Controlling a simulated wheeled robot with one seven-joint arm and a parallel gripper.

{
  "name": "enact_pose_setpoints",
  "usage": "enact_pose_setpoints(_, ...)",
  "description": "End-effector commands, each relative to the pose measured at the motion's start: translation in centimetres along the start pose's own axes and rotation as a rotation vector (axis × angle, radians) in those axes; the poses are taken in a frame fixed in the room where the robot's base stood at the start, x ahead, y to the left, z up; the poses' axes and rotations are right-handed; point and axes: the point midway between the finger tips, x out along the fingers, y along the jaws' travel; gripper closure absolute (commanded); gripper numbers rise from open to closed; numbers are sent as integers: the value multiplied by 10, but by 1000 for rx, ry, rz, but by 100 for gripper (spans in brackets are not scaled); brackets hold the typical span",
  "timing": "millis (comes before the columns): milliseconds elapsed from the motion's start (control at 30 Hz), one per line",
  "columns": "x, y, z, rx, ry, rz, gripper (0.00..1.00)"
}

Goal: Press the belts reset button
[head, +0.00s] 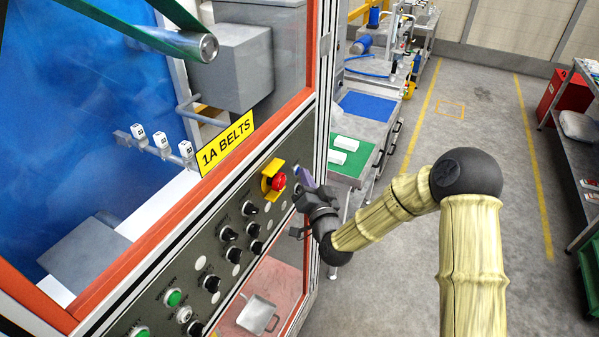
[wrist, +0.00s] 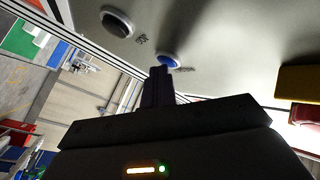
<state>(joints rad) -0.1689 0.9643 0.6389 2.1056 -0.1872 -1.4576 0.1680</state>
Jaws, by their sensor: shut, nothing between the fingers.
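A blue round button (wrist: 167,60) in a white ring sits on the panel in the wrist view, with a small label beside it too blurred to read. My gripper (wrist: 159,72) is shut and empty, its fingertips pointing at the blue button and overlapping its lower edge. I cannot tell whether they touch it. In the head view my gripper (head: 304,181) is at the upper right end of the dark control panel (head: 215,225), below the "1A BELTS" sign (head: 226,143).
A red mushroom button (head: 278,181) in a yellow guard is just left of my gripper. Black knobs (head: 228,233) and a green button (head: 173,298) lie further down the panel. A dark round control (wrist: 117,22) is near the blue one. Open floor (head: 480,130) lies right.

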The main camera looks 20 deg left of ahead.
Motion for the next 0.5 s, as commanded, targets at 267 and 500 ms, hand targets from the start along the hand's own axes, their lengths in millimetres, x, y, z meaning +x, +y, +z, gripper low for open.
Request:
enact_pose_setpoints(267,0,-1,0,1,-1,-2,100)
enact_pose_setpoints(500,-6,4,-3,0,-1,-1,100)
